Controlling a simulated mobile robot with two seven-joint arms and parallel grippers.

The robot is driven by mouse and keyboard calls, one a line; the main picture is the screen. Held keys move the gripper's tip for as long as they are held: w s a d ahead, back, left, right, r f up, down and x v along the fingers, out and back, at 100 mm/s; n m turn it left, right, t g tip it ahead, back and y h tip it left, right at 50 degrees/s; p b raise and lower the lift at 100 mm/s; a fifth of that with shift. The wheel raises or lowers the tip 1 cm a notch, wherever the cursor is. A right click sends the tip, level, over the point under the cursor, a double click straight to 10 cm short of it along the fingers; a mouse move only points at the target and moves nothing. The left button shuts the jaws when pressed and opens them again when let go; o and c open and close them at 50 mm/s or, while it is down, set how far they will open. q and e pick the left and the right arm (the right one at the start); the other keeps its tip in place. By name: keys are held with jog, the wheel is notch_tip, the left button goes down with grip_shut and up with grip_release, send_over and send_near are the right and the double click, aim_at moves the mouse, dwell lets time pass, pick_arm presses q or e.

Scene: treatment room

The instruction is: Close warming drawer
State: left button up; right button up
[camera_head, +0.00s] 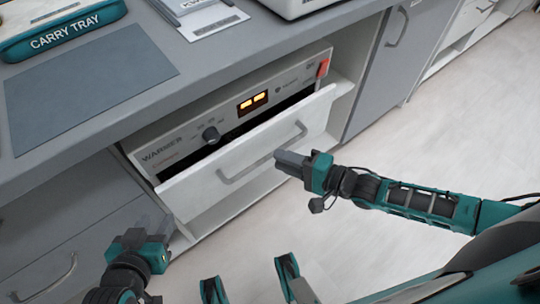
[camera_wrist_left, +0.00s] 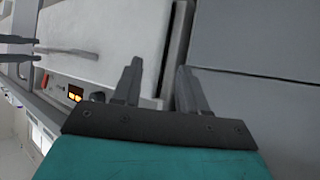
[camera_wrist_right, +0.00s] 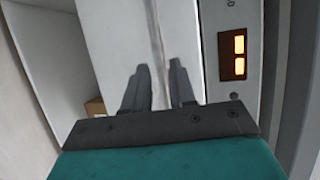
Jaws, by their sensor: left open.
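The warming drawer (camera_head: 250,138) is partly pulled out of the counter, with a dark gap between its white front and the warmer's control panel (camera_head: 180,142). Its grey bar handle (camera_head: 240,174) runs along the front. My right gripper (camera_head: 279,156) is at the middle of the handle. In the right wrist view its fingers (camera_wrist_right: 160,75) stand a little apart with a bar-like strip between them; whether they grip it is unclear. My left gripper (camera_head: 168,228) is open and empty, low by the drawer's left end; the left wrist view shows its fingers (camera_wrist_left: 160,75) apart near the drawer's edge.
The grey counter top (camera_head: 200,60) above holds a teal carry tray (camera_head: 62,30), a dark mat (camera_head: 85,88) and a white device (camera_head: 305,5). Grey cabinets (camera_head: 395,70) flank the warmer. An orange-red part (camera_head: 322,68) is at the panel's right end. The pale floor (camera_head: 440,130) is clear.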

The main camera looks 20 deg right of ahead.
aim_at(270, 154)
jog(key=shift+b+x, duration=0.35)
jog(key=shift+x, duration=1.9)
grip_shut()
